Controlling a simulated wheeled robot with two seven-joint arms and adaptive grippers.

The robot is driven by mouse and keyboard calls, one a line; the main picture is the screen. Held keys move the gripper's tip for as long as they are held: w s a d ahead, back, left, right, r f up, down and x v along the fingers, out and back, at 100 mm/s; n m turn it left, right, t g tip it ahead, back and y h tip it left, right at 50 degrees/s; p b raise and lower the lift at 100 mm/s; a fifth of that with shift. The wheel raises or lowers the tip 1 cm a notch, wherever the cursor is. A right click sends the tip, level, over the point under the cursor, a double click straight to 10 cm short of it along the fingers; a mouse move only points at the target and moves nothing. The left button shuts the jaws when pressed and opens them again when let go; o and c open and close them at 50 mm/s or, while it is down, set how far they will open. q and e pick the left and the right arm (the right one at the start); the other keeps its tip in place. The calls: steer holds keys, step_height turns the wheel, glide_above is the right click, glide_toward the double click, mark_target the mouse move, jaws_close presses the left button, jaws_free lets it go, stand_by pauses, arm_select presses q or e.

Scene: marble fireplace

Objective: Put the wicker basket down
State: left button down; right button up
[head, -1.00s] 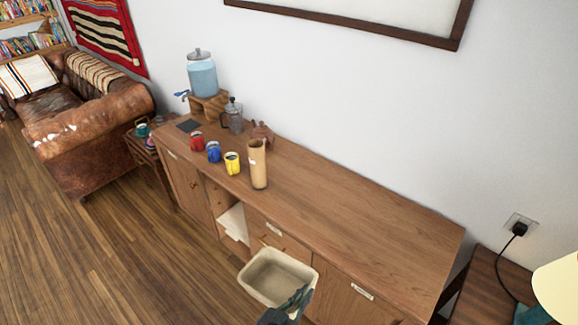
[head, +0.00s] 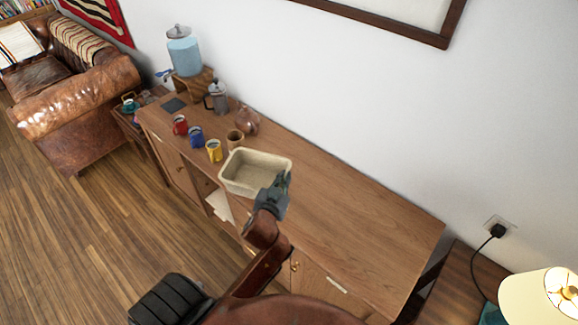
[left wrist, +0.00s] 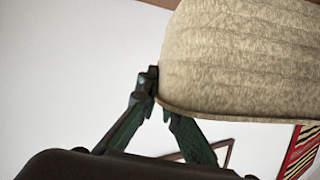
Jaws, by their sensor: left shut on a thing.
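The wicker basket (head: 232,184) is cream-coloured, rectangular and empty. In the head view it is over the wooden sideboard (head: 340,210), near its front edge and the mugs. I cannot tell whether its base touches the top. My left gripper (head: 277,188) is shut on the basket's near right rim. In the left wrist view the basket's ribbed side (left wrist: 240,60) fills the upper right, and the fingers (left wrist: 152,85) meet at its rim. My right gripper is not in view.
Red (head: 180,125), blue (head: 196,136) and yellow (head: 213,151) mugs stand left of the basket. The sideboard's right half is clear.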

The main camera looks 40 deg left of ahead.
arm_select(q)
steer(key=w+d+f+b, duration=0.1)
steer(key=w+f, duration=0.3)
steer(key=w+d+f+b, duration=0.1)
steer(key=w+f, duration=0.2)
steer(key=f, duration=0.1)
steer(key=w+d+f, duration=0.2)
steer(key=w+f, duration=0.2)
steer(key=shift+w+d+b, duration=0.1)
steer(key=shift+w+b, duration=0.2)
steer(key=shift+b, duration=0.1)
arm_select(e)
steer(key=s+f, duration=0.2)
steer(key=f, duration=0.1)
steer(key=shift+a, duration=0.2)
arm_select(q)
steer(key=shift+f, duration=0.1)
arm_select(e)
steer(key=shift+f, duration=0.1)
arm_select(q)
steer(key=shift+f, duration=0.15)
steer(key=c, duration=2.1)
jaws_free()
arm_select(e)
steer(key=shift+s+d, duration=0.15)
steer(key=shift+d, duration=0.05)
